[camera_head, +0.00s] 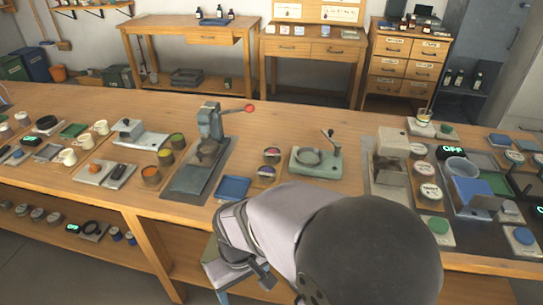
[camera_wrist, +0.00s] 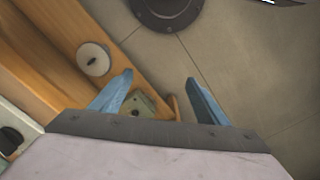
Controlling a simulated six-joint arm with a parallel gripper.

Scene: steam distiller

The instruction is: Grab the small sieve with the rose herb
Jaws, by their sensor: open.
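Two small round containers stand near the table's middle. The far one (camera_head: 272,155) has pinkish contents, and the near one (camera_head: 266,173) looks purple-pink. Either may be the small sieve with the rose herb; they are too small to tell. My gripper (camera_wrist: 159,77) is open and empty, its two blue fingers apart. In the head view it hangs low at the table's front edge, below and left of these containers, mostly behind my arm. Neither container shows in the wrist view, which looks toward the floor and lower shelf.
A lever press (camera_head: 210,125) on a grey base stands left of the containers, with a blue tray (camera_head: 233,188) before it. A green device with a bowl (camera_head: 316,161) stands to the right. The wooden table (camera_head: 345,115) is clear behind.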

